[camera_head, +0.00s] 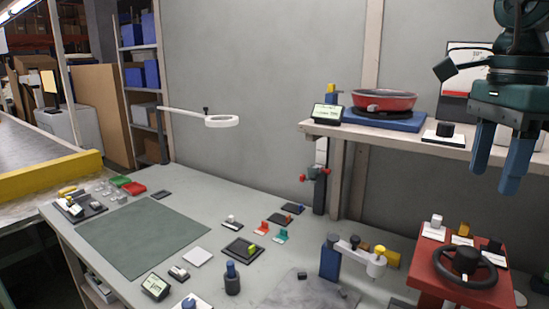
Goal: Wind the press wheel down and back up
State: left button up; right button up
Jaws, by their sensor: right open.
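The press wheel looks to be the black handwheel (465,266), which lies nearly flat on a red stand (424,277) at the lower right. It has a dark hub in the middle. My right gripper (498,165) hangs at the upper right with its two blue fingers pointing down and apart. It is open and empty, above the wheel and clear of it. My left gripper is not in view.
A shelf (395,142) holds a red pan (384,101) on a blue base, left of my right gripper. A blue post with a white arm (350,250) stands left of the red stand. The grey table holds a green mat (143,237) and several small parts.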

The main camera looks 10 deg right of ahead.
aim_at(466, 260)
jog(key=k+j, duration=0.75)
jog(key=j, duration=0.2)
